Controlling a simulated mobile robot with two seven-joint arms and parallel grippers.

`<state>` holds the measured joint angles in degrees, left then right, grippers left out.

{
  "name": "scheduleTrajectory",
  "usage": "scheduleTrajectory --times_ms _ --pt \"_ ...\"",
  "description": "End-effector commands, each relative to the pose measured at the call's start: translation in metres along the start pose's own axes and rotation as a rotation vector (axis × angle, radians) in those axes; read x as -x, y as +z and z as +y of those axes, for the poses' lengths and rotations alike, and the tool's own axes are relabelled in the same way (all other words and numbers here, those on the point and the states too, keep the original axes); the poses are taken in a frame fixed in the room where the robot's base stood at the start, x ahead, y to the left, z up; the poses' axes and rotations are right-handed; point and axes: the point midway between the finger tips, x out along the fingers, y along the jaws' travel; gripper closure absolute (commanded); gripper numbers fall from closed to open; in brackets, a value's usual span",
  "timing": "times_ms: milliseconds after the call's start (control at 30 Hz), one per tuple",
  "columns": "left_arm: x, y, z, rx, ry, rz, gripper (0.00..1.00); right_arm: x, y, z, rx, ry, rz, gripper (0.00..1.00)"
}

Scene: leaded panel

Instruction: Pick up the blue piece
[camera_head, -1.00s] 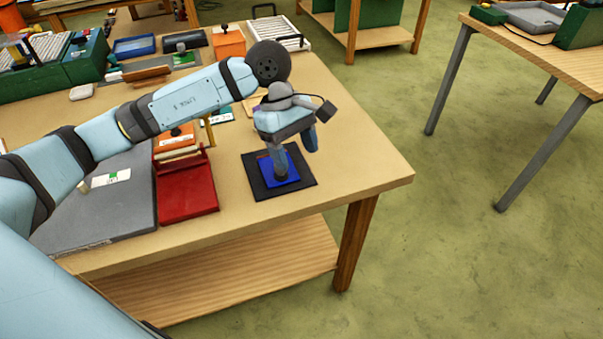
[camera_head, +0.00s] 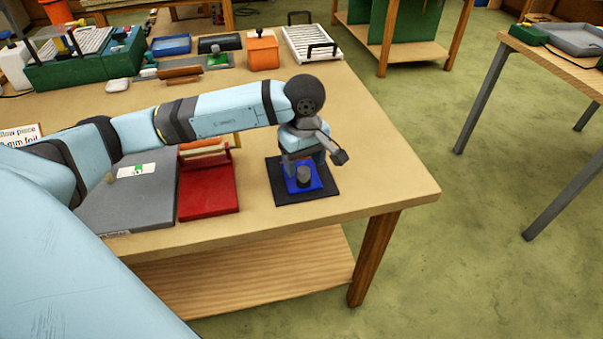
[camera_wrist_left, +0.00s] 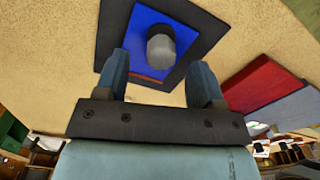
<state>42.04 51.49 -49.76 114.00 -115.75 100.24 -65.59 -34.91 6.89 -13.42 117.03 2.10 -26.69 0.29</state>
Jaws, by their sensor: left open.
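The blue piece (camera_head: 318,184) is a flat blue square with a dark grey knob (camera_head: 303,175) standing up from it. It lies on a black square mat (camera_head: 282,196) near the right front corner of the workbench. The knob (camera_wrist_left: 161,47) shows ahead, roughly between the fingertips; contact cannot be told. My right gripper is not in view.
A red tray (camera_head: 210,190) stands left of the mat, and a grey board (camera_head: 130,205) left of that. An orange box (camera_head: 263,52) and a white rack (camera_head: 311,44) stand farther back. The bench top (camera_head: 385,170) right of the mat is bare.

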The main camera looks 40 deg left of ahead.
Motion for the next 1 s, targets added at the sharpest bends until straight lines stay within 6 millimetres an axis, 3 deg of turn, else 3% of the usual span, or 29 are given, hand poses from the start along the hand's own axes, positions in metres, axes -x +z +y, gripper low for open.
scheduleTrajectory --times_ms 233,533,767,1000 --pt "-0.036 0.001 -0.001 0.001 -0.002 -0.002 0.37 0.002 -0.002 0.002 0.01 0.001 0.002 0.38" --pt "-0.041 0.001 -0.001 0.0 0.0 0.0 0.37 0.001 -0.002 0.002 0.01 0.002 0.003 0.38" --pt "-0.041 0.001 -0.001 0.0 0.0 0.0 0.88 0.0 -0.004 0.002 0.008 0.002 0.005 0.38" --pt "-0.04 0.001 -0.001 0.0 0.0 0.0 0.88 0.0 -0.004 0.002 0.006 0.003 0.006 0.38"
